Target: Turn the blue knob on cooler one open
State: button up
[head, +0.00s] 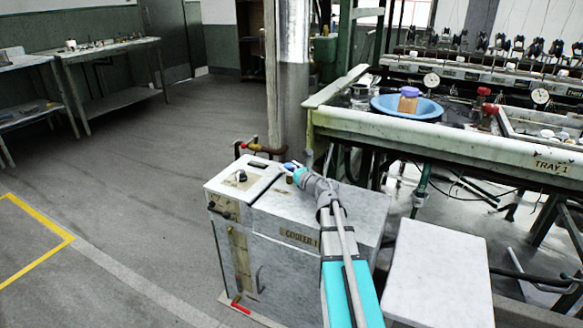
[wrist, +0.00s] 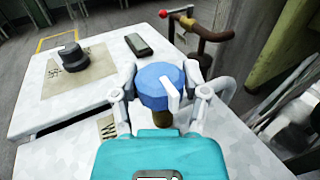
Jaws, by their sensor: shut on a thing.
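The blue knob (wrist: 158,88) sits on a short brass stem on top of cooler one, with a white pointer bar on its right part. My gripper (wrist: 162,98) is shut on the knob, with one finger on each side of it in the wrist view. In the head view the knob (head: 291,167) is small and partly hidden by my gripper (head: 292,172). The cooler (head: 290,255) is a grey-white cabinet with a label on its front. Which way the knob's pointer counts as open cannot be told.
A black knob (wrist: 69,56) on a brown plate and a black block (wrist: 139,45) are on the cooler top. A pipe with a red-tipped handle (wrist: 246,37) stands behind. A metal column (head: 293,80) and the tray bench (head: 450,145) are close by. Open floor lies left.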

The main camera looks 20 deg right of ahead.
dwell(0.4)
jog(key=o, duration=1.2)
jog(key=shift+c, duration=0.2)
jog(key=shift+s+d, duration=0.4)
jog(key=shift+s, duration=1.55)
jog(key=shift+s+d, duration=0.45)
jog(key=shift+s, duration=1.5)
jog(key=shift+s+d, duration=0.4)
jog(key=shift+s, duration=1.55)
